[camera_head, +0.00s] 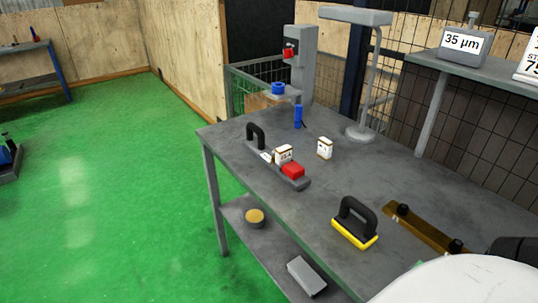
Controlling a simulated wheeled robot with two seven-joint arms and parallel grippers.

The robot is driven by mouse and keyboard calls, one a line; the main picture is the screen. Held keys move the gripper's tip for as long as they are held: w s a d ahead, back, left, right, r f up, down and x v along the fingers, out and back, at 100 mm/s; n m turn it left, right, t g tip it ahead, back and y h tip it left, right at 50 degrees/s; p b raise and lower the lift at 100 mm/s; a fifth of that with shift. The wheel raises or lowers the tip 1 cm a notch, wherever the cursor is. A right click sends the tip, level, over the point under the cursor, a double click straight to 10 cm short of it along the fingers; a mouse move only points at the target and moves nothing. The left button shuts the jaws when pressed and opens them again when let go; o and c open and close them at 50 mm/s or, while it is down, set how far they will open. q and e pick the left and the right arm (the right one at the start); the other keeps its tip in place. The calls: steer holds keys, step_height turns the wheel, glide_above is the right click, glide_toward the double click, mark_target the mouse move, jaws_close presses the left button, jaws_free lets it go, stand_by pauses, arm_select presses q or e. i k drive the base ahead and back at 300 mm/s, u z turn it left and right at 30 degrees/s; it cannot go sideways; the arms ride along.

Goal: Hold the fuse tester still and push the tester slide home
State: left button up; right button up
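The fuse tester (262,158) is a narrow grey base on the metal table, with a black arched handle (256,134) at its far left end. A white fuse block with a printed label (284,155) stands upright on or against its middle. The red tester slide (292,171) sits at the near right end, close to the white block; I cannot tell if they touch. Neither gripper shows. A white rounded part of my own arm fills the bottom right corner, well apart from the tester.
A second white block (324,148) stands right of the tester. A blue cylinder (298,116), a lamp stand (361,131) and a grey press (300,65) are behind. A yellow-based black handle (355,223) and a brown bar (425,228) lie nearer. The table (285,222) is clear between.

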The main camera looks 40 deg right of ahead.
mark_target(293, 169)
steer(key=i, duration=2.45)
steer(key=z, duration=3.2)
